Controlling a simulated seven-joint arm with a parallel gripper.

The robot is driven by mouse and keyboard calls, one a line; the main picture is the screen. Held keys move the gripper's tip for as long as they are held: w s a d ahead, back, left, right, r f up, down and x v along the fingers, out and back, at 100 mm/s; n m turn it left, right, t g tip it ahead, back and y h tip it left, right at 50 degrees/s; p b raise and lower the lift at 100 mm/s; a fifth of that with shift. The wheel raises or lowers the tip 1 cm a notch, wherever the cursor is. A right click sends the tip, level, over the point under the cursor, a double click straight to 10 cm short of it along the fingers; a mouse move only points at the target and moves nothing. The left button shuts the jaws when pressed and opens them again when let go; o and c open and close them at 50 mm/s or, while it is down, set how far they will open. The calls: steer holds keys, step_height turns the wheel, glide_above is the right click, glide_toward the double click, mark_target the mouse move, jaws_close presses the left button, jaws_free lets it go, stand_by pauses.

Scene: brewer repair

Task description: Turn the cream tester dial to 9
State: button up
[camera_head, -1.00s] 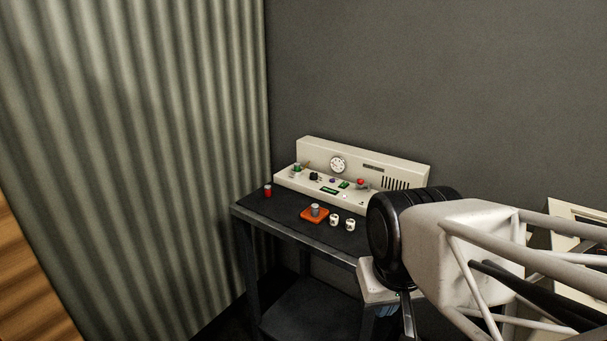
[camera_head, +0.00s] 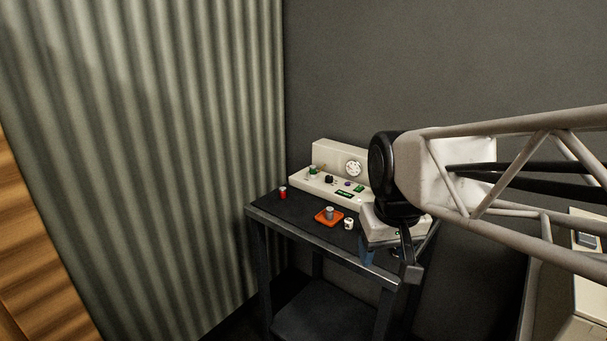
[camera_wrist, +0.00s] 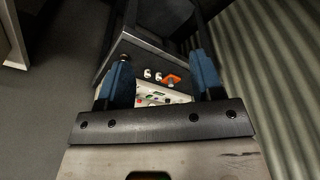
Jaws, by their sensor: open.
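The cream tester (camera_head: 306,183) stands at the back of a dark bench, with a round white dial face (camera_head: 353,168) on its upright panel and a black knob (camera_head: 329,179) on its sloped front. I cannot read any setting. My arm hides the tester's right part. In the wrist view part of the tester (camera_wrist: 150,91) shows between the fingers, cut off by the gripper's body. My gripper (camera_head: 388,258) is open and empty, in front of the bench's right part in the head view. Its blue-padded fingers (camera_wrist: 161,60) stand wide apart in the wrist view and appear clear of the tester.
On the bench (camera_head: 270,208) are a red cylinder (camera_head: 283,193), an orange tray (camera_head: 321,218) with a grey cylinder (camera_head: 330,212), and a white cup-like piece (camera_head: 348,223). A corrugated wall (camera_head: 180,150) is at left. A pale machine (camera_head: 590,290) stands at lower right.

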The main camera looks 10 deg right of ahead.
steer(key=w+r+n, duration=0.1)
steer(key=w+r, duration=0.1)
steer(key=w, duration=0.7)
steer(key=w+r+n, duration=0.1)
steer(key=w+r, duration=0.2)
steer(key=w, duration=0.7)
steer(key=n+g, duration=0.3)
steer(key=n, duration=0.1)
glide_above(329, 177)
step_height(329, 177, down, 17)
steer(key=shift+s+d+r, duration=0.1)
steer(key=shift+d, duration=0.05)
steer(key=shift+w+f, duration=0.45)
steer(key=shift+f, duration=0.05)
steer(key=shift+f, duration=0.1)
steer(key=shift+y, duration=0.3)
steer(key=shift+s+f, duration=0.15)
steer(key=shift+f, duration=3.6)
